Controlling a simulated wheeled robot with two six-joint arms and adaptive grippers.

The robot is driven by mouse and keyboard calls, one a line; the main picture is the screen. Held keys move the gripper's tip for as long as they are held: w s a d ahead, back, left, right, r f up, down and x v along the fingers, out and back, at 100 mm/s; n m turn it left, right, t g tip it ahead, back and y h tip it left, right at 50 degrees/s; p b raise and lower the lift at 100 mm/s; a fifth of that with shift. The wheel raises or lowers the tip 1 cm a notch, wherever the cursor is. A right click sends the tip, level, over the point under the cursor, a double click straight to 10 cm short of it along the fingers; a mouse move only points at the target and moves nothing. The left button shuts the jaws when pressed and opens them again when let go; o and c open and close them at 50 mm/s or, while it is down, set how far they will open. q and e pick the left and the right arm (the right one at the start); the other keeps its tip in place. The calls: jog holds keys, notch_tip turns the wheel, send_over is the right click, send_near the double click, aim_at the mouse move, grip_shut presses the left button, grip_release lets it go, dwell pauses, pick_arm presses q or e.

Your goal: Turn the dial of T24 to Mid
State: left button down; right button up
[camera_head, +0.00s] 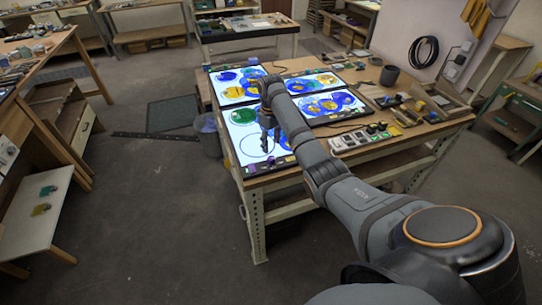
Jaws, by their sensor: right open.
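Several lit panels with blue, green and yellow round shapes lie on the workbench. The front left panel (240,150) has a green shape and a thin circle outline on white. My right arm reaches in from the lower right, and its open gripper (268,134) is over this panel, pointing down. I cannot tell if it touches anything. A small purple piece (249,170) is at the panel's front edge. No T24 label can be read, and I cannot make out which small part is its dial or how it is set. My left gripper is out of view.
The workbench (385,142) also bears a power strip (358,137), a dark cup (389,76) and small blocks at right. A bin (208,137) stands left of it. A low white table (35,212) is at far left. Open floor lies between.

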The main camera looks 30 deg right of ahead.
aim_at(271, 158)
notch_tip(271, 158, down, 8)
jog(key=shift+r+p, duration=0.1)
jog(key=shift+p, duration=0.3)
jog(key=shift+c, duration=0.3)
grip_shut()
